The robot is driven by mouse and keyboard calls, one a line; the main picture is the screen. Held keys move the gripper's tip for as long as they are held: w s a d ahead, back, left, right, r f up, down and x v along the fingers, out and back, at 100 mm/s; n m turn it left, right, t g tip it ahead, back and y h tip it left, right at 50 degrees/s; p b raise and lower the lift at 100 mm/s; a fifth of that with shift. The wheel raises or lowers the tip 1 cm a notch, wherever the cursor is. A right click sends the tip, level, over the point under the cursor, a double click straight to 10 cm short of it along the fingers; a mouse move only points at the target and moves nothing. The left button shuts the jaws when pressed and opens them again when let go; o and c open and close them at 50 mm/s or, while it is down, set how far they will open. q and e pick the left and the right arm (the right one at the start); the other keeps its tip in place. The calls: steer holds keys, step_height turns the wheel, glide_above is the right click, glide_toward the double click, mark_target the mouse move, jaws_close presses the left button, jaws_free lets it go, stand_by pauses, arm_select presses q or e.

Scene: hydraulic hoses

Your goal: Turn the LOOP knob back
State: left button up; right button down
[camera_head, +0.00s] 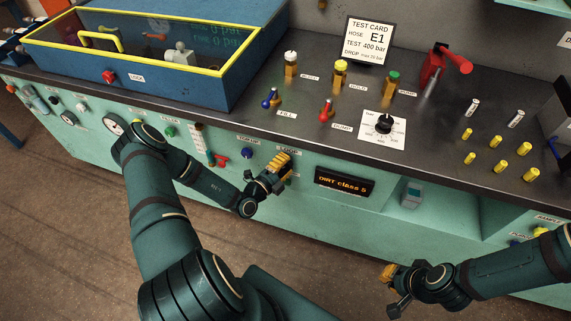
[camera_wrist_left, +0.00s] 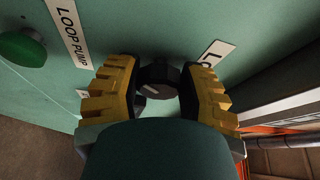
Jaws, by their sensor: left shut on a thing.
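The dark LOOP knob (camera_wrist_left: 160,76) is on the green front panel, between the yellow fingers of my left gripper (camera_wrist_left: 158,95) in the left wrist view. A pale mark shows on its face. A partly covered label beginning "LO" (camera_wrist_left: 213,58) is beside it. In the head view my left gripper (camera_head: 278,170) is shut on the knob below the bench edge and hides it. My right gripper (camera_head: 391,287) is low at the right, away from the panel controls. Its fingers are too unclear to tell their opening.
A "LOOP PUMP" label (camera_wrist_left: 68,32) and green button (camera_wrist_left: 22,48) are beside the knob. A blue knob (camera_head: 247,153) and a red valve handle (camera_head: 221,154) are left of my left gripper. A "DIRT class 5" display (camera_head: 344,183) is to its right.

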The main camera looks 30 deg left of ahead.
arm_select(q)
steer(key=n, duration=0.2)
steer(key=n+t+b, duration=0.1)
steer(key=n, duration=0.1)
steer(key=shift+f+n+t+y, duration=0.15)
steer(key=shift+n+t+y, duration=0.15)
steer(key=shift+n+y, duration=0.1)
steer(key=shift+n+t+y+b, duration=0.4)
steer(key=shift+n+t+y, duration=0.15)
steer(key=shift+n, duration=1.15)
steer(key=o, duration=1.2)
steer(key=shift+d, duration=0.1)
steer(key=v, duration=1.2)
